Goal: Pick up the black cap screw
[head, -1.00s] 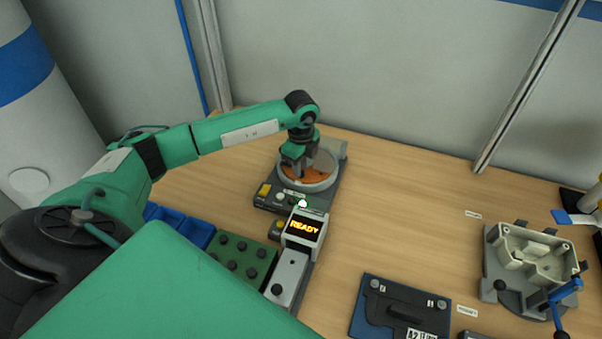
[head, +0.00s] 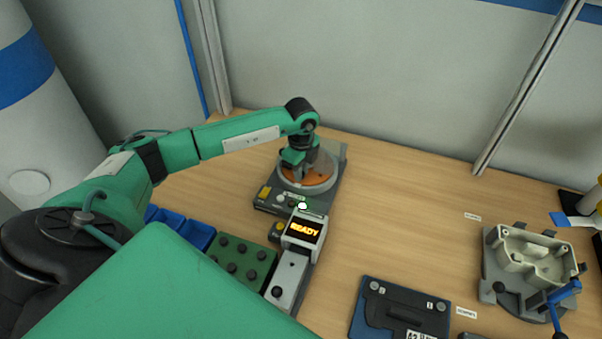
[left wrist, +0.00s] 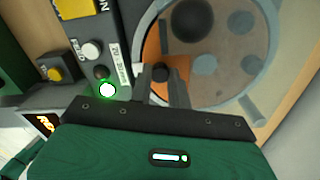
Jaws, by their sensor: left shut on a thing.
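In the left wrist view, the black cap screw (left wrist: 160,74) is a small dark round head between the two fingertips (left wrist: 161,77), above the orange sector. The fingers are shut on it. In the head view the screw is hidden by the gripper. Whether it is clear of the dish floor cannot be told. My right gripper is not in view.
A lit READY display (head: 305,229) stands before the machine. A green block with black knobs (head: 238,258) and blue bins (head: 190,228) lie left. A dark blue case (head: 397,305) and a grey fixture (head: 528,262) are right. The middle table is clear.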

